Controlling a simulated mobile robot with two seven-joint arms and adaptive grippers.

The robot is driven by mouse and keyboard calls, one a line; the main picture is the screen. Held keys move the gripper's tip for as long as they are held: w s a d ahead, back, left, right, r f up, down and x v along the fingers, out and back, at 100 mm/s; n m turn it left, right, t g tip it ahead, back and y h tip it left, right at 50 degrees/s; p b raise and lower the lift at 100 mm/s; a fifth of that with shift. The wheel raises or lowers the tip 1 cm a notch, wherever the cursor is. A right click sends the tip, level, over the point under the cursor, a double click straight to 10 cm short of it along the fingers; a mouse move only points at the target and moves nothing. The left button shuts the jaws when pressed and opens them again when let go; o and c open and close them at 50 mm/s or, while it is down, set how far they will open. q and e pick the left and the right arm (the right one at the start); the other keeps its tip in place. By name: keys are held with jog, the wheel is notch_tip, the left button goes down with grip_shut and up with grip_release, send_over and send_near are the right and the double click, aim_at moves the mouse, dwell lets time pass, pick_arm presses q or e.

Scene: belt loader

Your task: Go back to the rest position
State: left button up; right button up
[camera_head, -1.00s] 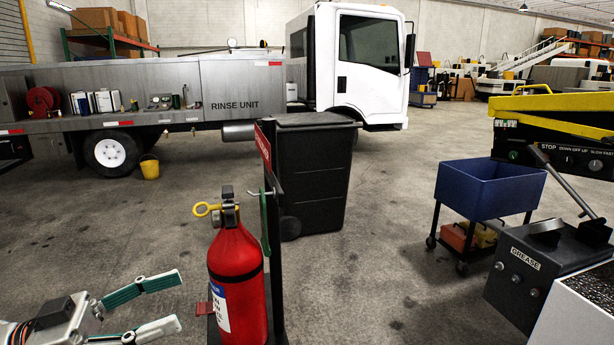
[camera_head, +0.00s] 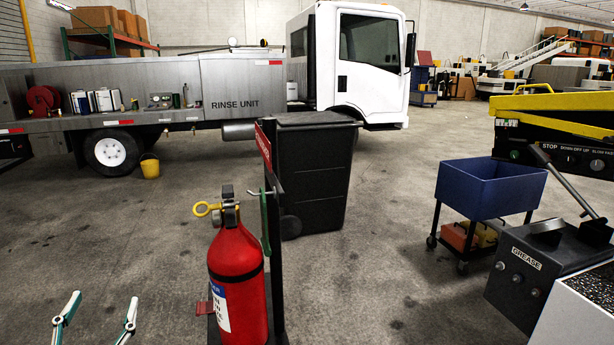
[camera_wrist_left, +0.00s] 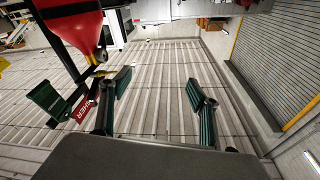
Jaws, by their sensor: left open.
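My left gripper (camera_head: 98,312) is at the lower left of the head view, fingers pointing up the picture. Its two green-and-white fingers are apart, with nothing between them. In the left wrist view the gripper (camera_wrist_left: 158,95) is also open and empty. My right gripper is not in view. The red fire extinguisher (camera_head: 236,275) with its yellow ring stands upright to the right of the left gripper, apart from it. Part of a red shape, probably the extinguisher, shows at the upper left of the wrist view.
A dark sign post (camera_head: 272,230) stands beside the extinguisher, with a black bin (camera_head: 315,180) behind it. A blue cart (camera_head: 488,190) and a grease box (camera_head: 545,270) are on the right. The rinse truck (camera_head: 235,95) is at the back.

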pick_arm(q)
jog(key=s+d+f+m+g, duration=0.1)
jog(key=s+f+m+g, duration=0.2)
jog(key=s+f+g, duration=0.55)
jog(key=s+f+m+g, duration=0.35)
jog(key=s+f, duration=0.55)
jog(key=f, duration=0.7)
jog(key=w+d+f+n+t+h, duration=0.1)
jog(key=d+f+n+t+h, duration=0.2)
jog(key=d+f, duration=1)
jog(key=d+h, duration=0.3)
jog(key=shift+w+d+f, duration=0.15)
jog(key=shift+f, duration=0.25)
dwell(0.6)
